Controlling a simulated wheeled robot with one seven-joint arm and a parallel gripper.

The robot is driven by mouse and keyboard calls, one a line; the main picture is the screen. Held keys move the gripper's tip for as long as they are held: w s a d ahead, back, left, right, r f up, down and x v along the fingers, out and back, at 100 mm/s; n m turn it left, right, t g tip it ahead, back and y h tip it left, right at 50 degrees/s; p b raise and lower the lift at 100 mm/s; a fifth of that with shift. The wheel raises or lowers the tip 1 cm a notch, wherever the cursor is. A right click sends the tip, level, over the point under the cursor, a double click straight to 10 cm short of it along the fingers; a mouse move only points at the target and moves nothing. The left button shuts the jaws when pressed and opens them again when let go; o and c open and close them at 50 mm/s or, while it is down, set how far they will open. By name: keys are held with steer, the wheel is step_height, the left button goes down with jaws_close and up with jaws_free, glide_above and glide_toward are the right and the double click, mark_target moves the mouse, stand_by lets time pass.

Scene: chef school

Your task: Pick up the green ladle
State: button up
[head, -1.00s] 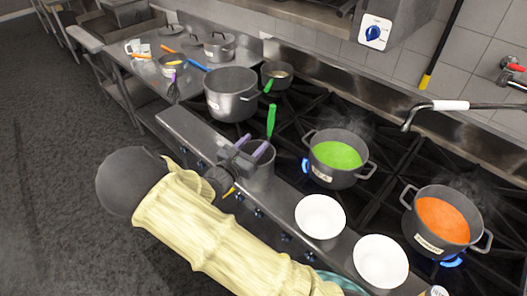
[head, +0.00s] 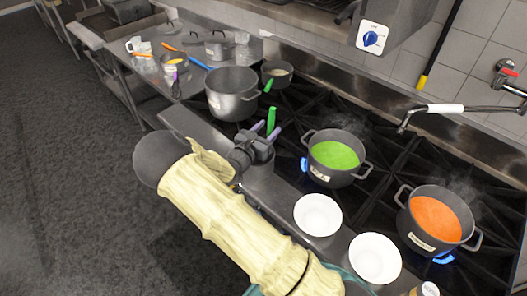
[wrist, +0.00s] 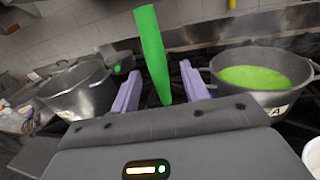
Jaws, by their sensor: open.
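The green ladle's handle (head: 271,121) stands upright, rising from a metal container (head: 262,176) on the stove's front ledge; its lower end is hidden. In the wrist view the green handle (wrist: 152,50) appears between my two purple fingers, with gaps on both sides. My gripper (head: 265,129) is open and empty, just in front of the handle at the container's top. Whether a finger touches the handle cannot be told. Another green handle (head: 268,86) leans from a small pot farther back.
A steaming pot of green soup (head: 334,157) stands to the right on a lit burner, with a pot of orange soup (head: 436,219) beyond. A large grey pot (head: 231,96) is behind left. White bowls (head: 318,214) (head: 375,257) line the front ledge.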

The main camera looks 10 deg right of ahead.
steer(key=shift+x, duration=1.2)
jaws_close()
steer(key=shift+r, duration=0.2)
step_height(320, 180, up, 18)
steer(key=b, duration=0.4)
steer(key=shift+b, duration=0.3)
steer(key=shift+f, duration=0.15)
